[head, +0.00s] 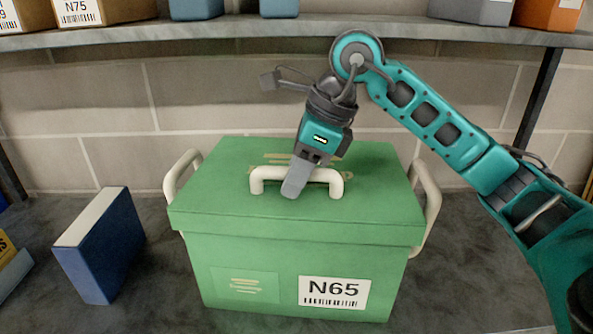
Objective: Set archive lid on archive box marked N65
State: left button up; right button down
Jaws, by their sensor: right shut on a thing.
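The green archive box (265,285), with a white N65 label, stands upright on the dark shelf in the middle of the head view. The green archive lid (225,200) sits on its top, and its rim looks level along the box's upper edge. A cream handle (322,178) rises from the lid. My right gripper (294,188) comes from above and is shut on this handle, hiding its middle part. Cream side handles (430,205) stand at both ends of the box. My left gripper is not in view.
A blue book-like block (100,245) stands to the left of the box. A yellow and grey item (12,265) is at the left edge. An upper shelf (250,30) with labelled boxes, one marked N75 (85,12), runs behind.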

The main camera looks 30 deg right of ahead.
jog(key=shift+f+b, duration=1.15)
jog(key=shift+f, duration=0.7)
jog(key=shift+f+b, duration=0.25)
jog(key=shift+b, duration=0.15)
jog(key=shift+f, duration=0.1)
jog(key=c, duration=0.8)
grip_release()
jog(key=p+v, duration=0.1)
jog(key=v, duration=1.2)
jog(key=shift+p, duration=0.3)
jog(key=shift+f, duration=0.1)
